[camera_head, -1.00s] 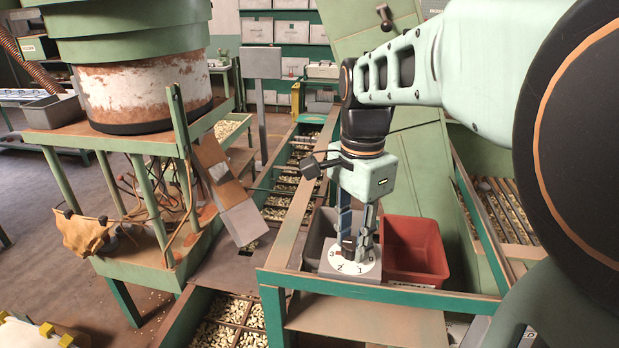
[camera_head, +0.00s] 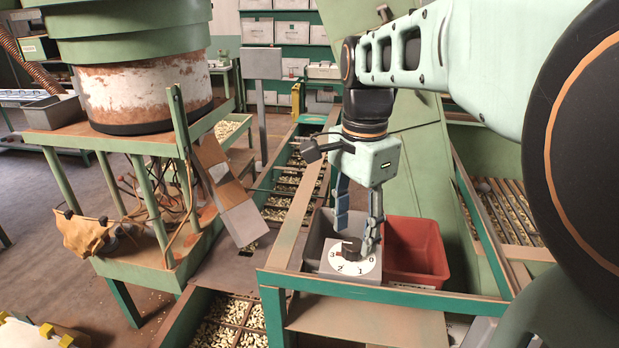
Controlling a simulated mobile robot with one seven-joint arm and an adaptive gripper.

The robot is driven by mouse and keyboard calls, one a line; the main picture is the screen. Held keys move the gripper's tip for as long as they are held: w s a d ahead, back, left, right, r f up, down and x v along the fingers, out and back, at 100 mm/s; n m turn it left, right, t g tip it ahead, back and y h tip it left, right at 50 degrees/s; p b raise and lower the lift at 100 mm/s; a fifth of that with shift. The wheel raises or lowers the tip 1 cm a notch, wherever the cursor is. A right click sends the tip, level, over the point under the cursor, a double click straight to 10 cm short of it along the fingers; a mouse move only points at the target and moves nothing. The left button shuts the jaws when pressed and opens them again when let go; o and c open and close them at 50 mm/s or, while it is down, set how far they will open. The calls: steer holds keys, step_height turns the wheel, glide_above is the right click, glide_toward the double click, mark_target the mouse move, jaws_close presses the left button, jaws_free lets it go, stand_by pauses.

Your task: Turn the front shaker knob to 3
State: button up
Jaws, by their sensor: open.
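The shaker knob (camera_head: 351,246) is a dark knob on a white round dial (camera_head: 341,267) with the digits 3, 2, 1 and 0 showing around its edge. The dial is on a grey box at the front of the green-framed stand. The knob appears to point left, towards the 3, though the exact alignment is hard to tell. My gripper (camera_head: 358,226) is above the dial, pointing down, with its fingers spread apart. The right finger is near the dial's right side and the left finger is above and behind the knob. The gripper holds nothing.
A red bin (camera_head: 415,249) stands right of the dial, with a grey bin (camera_head: 318,234) behind it on the left. A green frame rail (camera_head: 400,296) runs in front. A slanted grey and brown chute (camera_head: 225,190) is to the left.

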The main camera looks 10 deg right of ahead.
mark_target(353, 244)
step_height(353, 244, up, 9)
steer(key=shift+r, duration=0.15)
stand_by(0.4)
